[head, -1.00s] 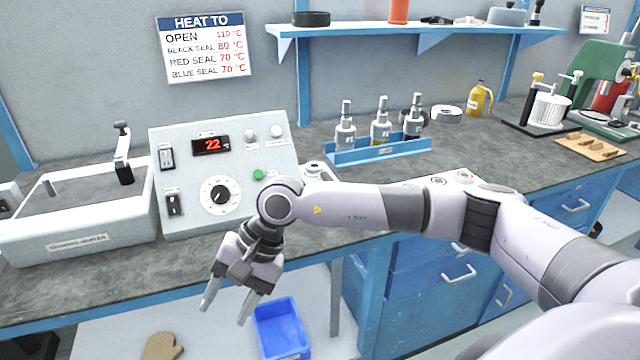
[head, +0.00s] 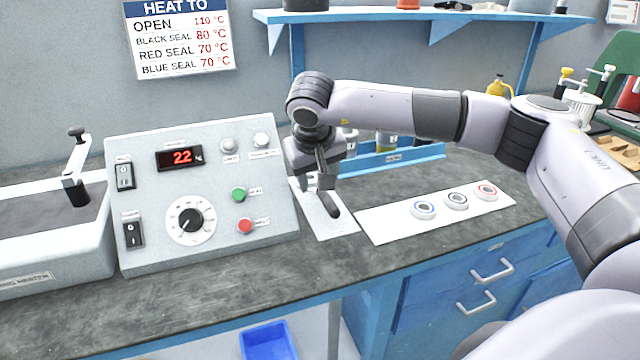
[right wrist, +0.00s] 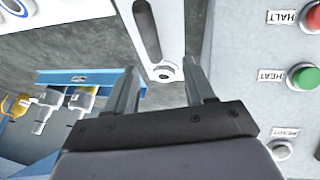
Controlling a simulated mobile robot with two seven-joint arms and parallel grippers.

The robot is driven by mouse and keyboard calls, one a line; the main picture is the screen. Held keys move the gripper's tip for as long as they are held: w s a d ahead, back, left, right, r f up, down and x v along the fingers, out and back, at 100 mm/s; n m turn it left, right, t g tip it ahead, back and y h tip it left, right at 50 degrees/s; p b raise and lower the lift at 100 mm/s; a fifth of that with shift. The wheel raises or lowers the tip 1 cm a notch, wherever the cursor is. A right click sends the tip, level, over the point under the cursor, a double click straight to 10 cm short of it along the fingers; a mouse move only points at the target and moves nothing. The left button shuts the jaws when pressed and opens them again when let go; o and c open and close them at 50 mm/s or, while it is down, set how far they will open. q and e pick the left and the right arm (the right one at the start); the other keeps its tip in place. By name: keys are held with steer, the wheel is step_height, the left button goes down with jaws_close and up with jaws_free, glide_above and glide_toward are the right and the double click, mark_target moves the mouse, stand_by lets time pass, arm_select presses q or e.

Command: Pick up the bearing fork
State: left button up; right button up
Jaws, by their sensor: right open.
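The bearing fork appears to be the dark-handled tool (head: 329,205) lying on a narrow pale plate (head: 338,228) just right of the control box. In the right wrist view its black handle (right wrist: 147,28) points away from me, and a small metal ring end (right wrist: 163,73) shows near the fingertips. My right gripper (head: 321,184) is over the far end of this tool, pointing down. In the right wrist view the right gripper (right wrist: 162,82) is open, with the ring end between its fingers and nothing held. The exact height gap is hard to tell. My left gripper is out of view.
The control box (head: 205,190) stands close left of my right gripper. A white mat (head: 385,232) with blue, black and red ringed seals lies to the right. A blue rack (head: 400,158) stands behind, partly hidden by my arm. A blue bin (head: 267,342) is below the bench.

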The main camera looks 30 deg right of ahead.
mark_target(320, 193)
steer(key=x, duration=0.4)
steer(key=d+x, duration=0.1)
steer(key=x, duration=0.2)
steer(key=shift+w+r, duration=0.1)
steer(key=shift+w, duration=0.1)
steer(key=shift+r, duration=0.1)
jaws_close()
